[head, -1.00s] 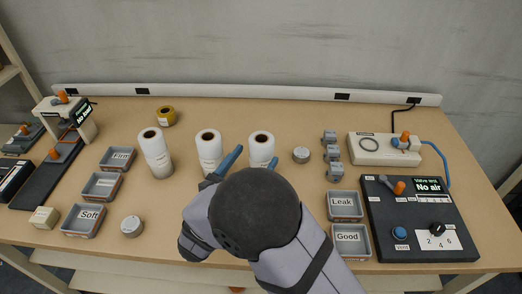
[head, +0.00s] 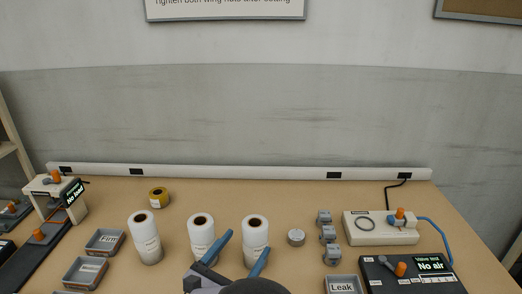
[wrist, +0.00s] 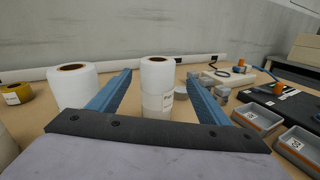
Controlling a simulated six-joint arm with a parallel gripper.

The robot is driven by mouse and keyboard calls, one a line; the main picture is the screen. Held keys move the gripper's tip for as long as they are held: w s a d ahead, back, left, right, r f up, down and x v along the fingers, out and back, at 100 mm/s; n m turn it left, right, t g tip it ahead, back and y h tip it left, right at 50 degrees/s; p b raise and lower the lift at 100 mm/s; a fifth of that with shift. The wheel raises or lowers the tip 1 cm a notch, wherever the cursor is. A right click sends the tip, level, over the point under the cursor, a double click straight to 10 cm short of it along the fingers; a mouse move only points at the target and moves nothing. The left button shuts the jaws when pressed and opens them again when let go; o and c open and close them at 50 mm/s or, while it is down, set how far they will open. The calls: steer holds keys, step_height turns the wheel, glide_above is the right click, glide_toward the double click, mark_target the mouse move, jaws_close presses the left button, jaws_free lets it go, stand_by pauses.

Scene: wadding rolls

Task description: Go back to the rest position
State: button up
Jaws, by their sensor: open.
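My gripper (head: 236,252) is open, with two blue fingers, in front of the white wadding rolls at the bottom of the head view. Nothing is held between the fingers. The right roll (head: 255,236) stands upright behind them, and the middle roll (head: 201,237) stands just left of it. The left roll (head: 144,236) stands further left. In the wrist view the right roll (wrist: 157,88) shows between the fingers, beyond the tips, and another roll (wrist: 74,86) is left of the left finger. The lower part of my arm is cut off in the head view.
A tray marked Firm (head: 105,242) and a second tray (head: 86,272) are at left; a tray marked Leak (head: 342,284) is at right. Grey fittings (head: 328,236), a beige device (head: 380,228) and a dark valve panel (head: 410,275) stand right. Yellow tape (head: 159,198) lies behind.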

mark_target(253, 231)
steer(key=r+m, duration=0.1)
steer(key=w+d+r+m+b, duration=0.1)
steer(key=m, duration=0.1)
steer(key=w+d+r+m+g+h, duration=0.1)
steer(key=r+m, duration=0.1)
steer(key=shift+d, duration=0.1)
steer(key=s+d+f+m+g+h+p, duration=0.1)
steer(key=s+d+m+g+p, duration=0.2)
steer(key=d, duration=0.4)
steer(key=s+d+f+m+g+h+p, duration=0.1)
steer(key=d+m+g+p, duration=0.2)
steer(key=d, duration=0.5)
steer(key=s+d+f+m+g+y+p, duration=0.35)
steer(key=s+d+m+g, duration=0.4)
steer(key=s, duration=0.25)
steer(key=s+a+r+m+g+y+p, duration=0.2)
steer(key=s+a+m+y+p, duration=0.2)
steer(key=m, duration=0.7)
steer(key=s+y+p, duration=0.2)
steer(key=y, duration=0.1)
steer(key=shift+s+a, duration=0.1)
